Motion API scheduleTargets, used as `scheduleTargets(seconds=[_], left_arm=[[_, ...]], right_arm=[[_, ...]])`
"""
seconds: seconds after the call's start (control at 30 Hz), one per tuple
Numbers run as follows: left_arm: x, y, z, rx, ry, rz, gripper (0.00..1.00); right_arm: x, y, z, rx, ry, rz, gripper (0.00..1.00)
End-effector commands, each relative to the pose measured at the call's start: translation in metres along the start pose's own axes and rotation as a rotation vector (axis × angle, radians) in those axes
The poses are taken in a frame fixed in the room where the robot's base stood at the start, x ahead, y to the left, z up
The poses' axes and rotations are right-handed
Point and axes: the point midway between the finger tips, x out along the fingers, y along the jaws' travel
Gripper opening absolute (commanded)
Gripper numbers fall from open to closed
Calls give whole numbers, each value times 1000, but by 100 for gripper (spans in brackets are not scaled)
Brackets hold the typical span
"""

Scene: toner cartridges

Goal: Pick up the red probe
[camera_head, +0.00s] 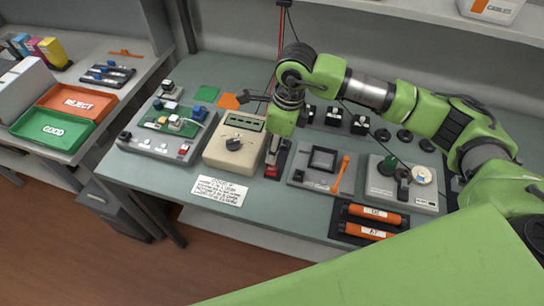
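A small red part (271,172), likely the red probe's end, shows in a dark holder beside the beige meter (234,142). My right arm comes in from the right. Its gripper (274,152) points down directly above this red part, and its fingers hide most of what is there. I cannot tell whether the fingers touch or hold it, or how far apart they are. A red cord (281,40) hangs from above and passes behind my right arm. My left gripper is not in view.
Grey fixtures stand on both sides: a connector board (168,130) to the left, a square-framed block (322,168) and a knobbed box (403,186) to the right. Orange cartridges (370,222) lie at the front. Green and red trays (52,130) sit on the left table.

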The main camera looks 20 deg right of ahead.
Motion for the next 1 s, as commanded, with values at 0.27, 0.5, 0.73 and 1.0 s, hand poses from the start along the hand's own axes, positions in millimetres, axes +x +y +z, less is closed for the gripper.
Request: scheduleTargets(seconds=[0.27,0.5,0.73,1.0], left_arm=[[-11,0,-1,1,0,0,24],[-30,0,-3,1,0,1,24],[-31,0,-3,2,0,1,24],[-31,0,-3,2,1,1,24]], right_arm=[[20,0,0,1,0,3,35],[55,-4,0,1,1,4,35],[68,-4,0,-1,-2,2,35],[68,-4,0,-1,-2,1,0]])
